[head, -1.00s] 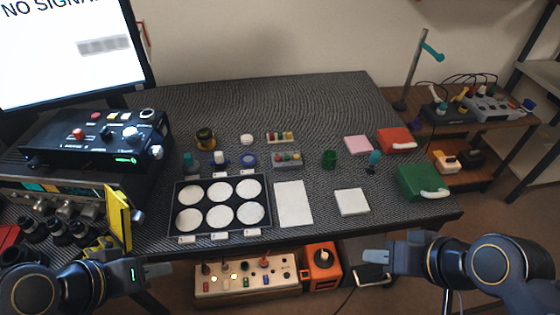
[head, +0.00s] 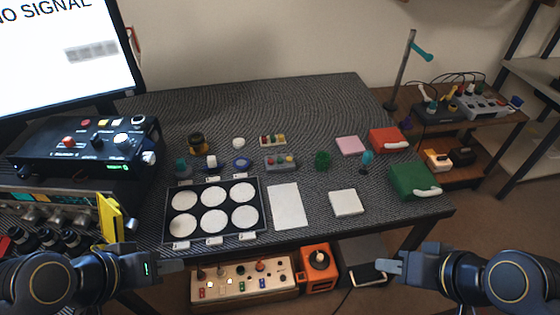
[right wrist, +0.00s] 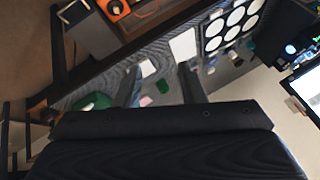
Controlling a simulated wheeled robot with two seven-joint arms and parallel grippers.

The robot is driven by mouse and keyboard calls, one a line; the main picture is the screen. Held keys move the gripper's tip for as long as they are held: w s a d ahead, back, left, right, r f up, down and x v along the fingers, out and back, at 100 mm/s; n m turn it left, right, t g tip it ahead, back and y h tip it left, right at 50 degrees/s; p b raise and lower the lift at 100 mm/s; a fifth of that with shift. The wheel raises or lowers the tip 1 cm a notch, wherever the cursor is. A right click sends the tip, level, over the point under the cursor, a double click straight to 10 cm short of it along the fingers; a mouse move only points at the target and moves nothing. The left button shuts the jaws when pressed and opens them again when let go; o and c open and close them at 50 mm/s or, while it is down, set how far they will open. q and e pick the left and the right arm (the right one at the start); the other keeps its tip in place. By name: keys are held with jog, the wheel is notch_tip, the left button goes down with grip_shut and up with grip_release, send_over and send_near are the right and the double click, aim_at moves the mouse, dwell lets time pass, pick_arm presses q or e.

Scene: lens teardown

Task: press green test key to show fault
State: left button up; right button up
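The monitor (head: 65,50) at the upper left reads "NO SIGNAL" above a grey barcode-like block. Below it, a black control box (head: 88,150) carries a red knob, small coloured buttons, a white knob and a green lit mark (head: 114,167). A small grey box (head: 281,161) with coloured buttons lies mid-table. I cannot tell which of these is the green test key. My left gripper (head: 172,266) is empty in front of the table, below the lens tray; its finger gap is unclear. My right gripper (head: 388,264) is in front of the table; its fingers stand apart in the right wrist view (right wrist: 163,88), empty.
A black tray (head: 262,205) with white round pads lies on the mat. A yellow part (head: 110,218) stands at the left. A cream panel (head: 243,284) and an orange box (head: 318,266) sit below the table. Green (head: 413,181) and red boxes are at the right.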

grip_shut()
dwell(1.8)
